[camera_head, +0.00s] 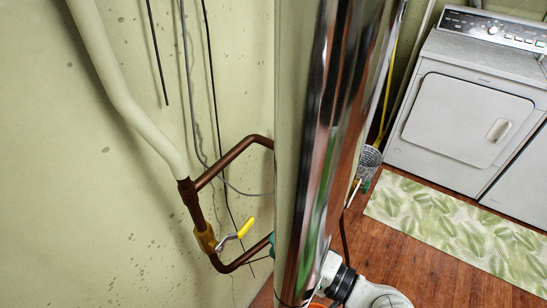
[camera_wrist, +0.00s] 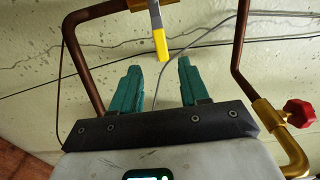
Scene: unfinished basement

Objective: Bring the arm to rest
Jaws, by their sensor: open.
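My gripper (camera_wrist: 157,88) is open in the wrist view, with two teal fingers spread apart and nothing visible between them. The yellow valve handle (camera_wrist: 160,42) hangs just beyond the fingertips, between them in the picture; I cannot tell the exact gap. In the head view the yellow lever (camera_head: 246,228) sticks up and right from a brass valve (camera_head: 207,238) on a copper pipe. My shiny column hides most of the gripper in the head view; part of my white arm shows at the bottom.
The copper pipe loop (camera_head: 235,160) stands out from the green wall. A brass valve with a red knob (camera_wrist: 298,113) is at the right in the wrist view. A white dryer (camera_head: 465,110), a leaf-pattern rug (camera_head: 450,230) and a mesh basket (camera_head: 369,158) are at the right.

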